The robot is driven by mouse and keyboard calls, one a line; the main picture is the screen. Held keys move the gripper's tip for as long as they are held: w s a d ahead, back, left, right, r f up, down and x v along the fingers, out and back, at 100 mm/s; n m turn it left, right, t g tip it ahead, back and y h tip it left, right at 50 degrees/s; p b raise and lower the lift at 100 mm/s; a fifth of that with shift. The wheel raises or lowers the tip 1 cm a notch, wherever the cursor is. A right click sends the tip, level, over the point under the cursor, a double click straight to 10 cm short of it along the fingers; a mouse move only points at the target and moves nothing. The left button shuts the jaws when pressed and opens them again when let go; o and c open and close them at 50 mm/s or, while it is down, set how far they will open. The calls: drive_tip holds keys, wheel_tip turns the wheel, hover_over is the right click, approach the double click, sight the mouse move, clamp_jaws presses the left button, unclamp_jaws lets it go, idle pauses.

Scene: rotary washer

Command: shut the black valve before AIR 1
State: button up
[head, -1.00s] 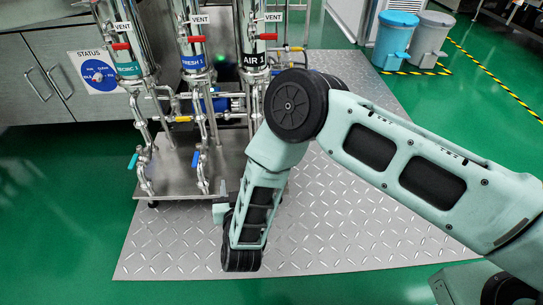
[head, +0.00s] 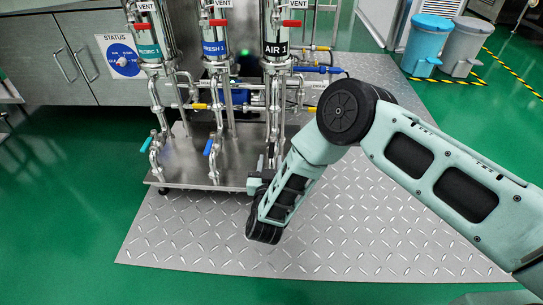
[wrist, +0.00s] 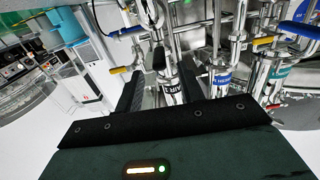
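The AIR 1 column (head: 276,47) stands rightmost of three labelled columns in the head view. Its label also shows in the wrist view (wrist: 170,91), beyond my gripper. My gripper (head: 259,175) is low in front of that column's lower pipes, at the front edge of the skid. In the wrist view my gripper (wrist: 176,60) has its two dark fingers apart, with the AIR 1 pipe seen in the gap. A small dark part (wrist: 158,57) on this pipe may be the black valve, but I cannot tell for sure. In the head view my arm and gripper partly cover that spot.
Yellow handles (head: 197,107) and a long blue handle (head: 318,69) are behind. A metal skid (head: 190,178) carries the pipes. The tread-plate floor (head: 190,230) in front is clear.

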sight(272, 142)
drive_tip(key=w+b, duration=0.2)
drive_tip(key=w, duration=0.3)
drive_tip(key=shift+w+d, duration=0.1)
drive_tip(key=shift+w, duration=0.25)
clamp_jaws()
